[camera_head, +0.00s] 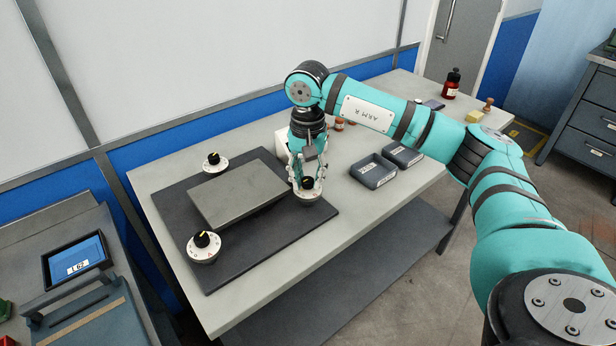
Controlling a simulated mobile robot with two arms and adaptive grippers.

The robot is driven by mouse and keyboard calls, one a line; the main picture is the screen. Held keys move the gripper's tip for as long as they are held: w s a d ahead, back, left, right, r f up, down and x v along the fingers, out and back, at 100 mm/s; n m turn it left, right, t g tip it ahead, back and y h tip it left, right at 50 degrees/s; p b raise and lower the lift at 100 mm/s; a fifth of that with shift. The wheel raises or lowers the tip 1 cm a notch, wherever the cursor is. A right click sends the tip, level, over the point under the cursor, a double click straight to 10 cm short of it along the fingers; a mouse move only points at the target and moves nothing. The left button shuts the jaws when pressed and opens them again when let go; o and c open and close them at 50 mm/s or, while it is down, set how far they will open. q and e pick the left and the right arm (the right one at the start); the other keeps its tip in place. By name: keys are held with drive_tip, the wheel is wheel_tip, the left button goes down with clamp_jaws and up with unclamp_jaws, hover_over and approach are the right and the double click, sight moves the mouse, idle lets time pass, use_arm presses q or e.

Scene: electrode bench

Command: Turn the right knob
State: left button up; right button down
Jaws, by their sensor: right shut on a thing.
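The right knob (308,184) is a black knob on a round white dial base at the right side of the dark mat (248,250). My right gripper (307,180) points down over it, with its fingers around the knob, shut on it. The fingers hide part of the knob and its pointer. A flat grey plate (238,194) lies between the knobs. My left gripper is not in view.
Two dark trays (373,171) stand right of the mat. A white box (284,142) is partly hidden behind my gripper. A red bottle (452,84) and a small wooden-handled item (487,105) are at the far right. A tablet (77,259) sits on the left bench.

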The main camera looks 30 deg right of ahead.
sight(308, 180)
drive_tip(key=shift+w+r, duration=0.1)
drive_tip(key=shift+r, duration=0.05)
drive_tip(key=c, duration=1)
unclamp_jaws()
drive_tip(key=shift+c, duration=0.2)
wheel_tip(308, 180, up, 12)
